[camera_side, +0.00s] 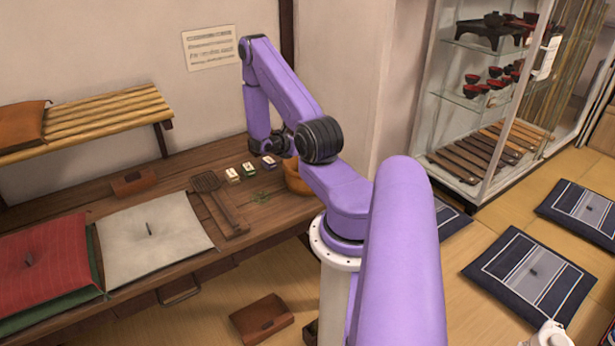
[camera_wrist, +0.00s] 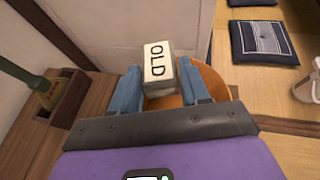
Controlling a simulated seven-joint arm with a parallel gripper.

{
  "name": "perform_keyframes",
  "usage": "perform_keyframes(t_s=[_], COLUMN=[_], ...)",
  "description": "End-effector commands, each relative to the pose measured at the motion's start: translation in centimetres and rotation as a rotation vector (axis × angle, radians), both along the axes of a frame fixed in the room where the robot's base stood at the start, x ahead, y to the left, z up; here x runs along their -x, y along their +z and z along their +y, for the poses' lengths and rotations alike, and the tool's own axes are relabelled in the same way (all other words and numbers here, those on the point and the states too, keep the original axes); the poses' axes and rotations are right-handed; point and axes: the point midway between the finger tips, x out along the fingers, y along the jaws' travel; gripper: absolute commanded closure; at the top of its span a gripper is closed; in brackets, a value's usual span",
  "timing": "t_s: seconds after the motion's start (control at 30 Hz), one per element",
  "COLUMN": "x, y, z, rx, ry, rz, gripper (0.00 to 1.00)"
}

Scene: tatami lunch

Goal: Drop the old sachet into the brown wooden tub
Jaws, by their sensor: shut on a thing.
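A pale sachet marked OLD (camera_wrist: 157,64) is between the two blue fingers of my gripper (camera_wrist: 160,78) in the wrist view. The fingers are shut on its sides. The brown wooden tub (camera_wrist: 213,82), orange-brown and round, shows behind and below the sachet, mostly hidden by the sachet and fingers. In the side view the tub (camera_side: 297,182) stands at the right end of the wooden counter, partly covered by my arm. My fingers and the held sachet are not clear there; the wrist is just above and left of the tub.
Small labelled packets (camera_side: 233,174) stand in a row on the counter left of the tub. A wooden box (camera_wrist: 66,98) with a green-handled thing is at left in the wrist view. A wall rises behind the counter.

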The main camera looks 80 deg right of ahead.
Motion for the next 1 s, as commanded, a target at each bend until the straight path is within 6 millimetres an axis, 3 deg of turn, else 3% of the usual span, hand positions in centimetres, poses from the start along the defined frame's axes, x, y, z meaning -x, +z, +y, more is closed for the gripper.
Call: perform_keyframes(t_s=[0.03,0.07,0.13,0.17,0.57,1.0], x=[0.0,0.0,0.0,0.0,-0.4,-4.1], y=[0.0,0.0,0.0,0.0,0.3,3.5], z=[0.0,0.0,0.0,0.0,0.6,7.4], rx=[0.0,0.0,0.0,0.0,0.0,0.0], ry=[0.0,0.0,0.0,0.0,0.001,0.005], rz=[0.0,0.0,0.0,0.0,0.0,-0.001], gripper=[0.83,0.51,0.28,0.25,0.25,0.25])
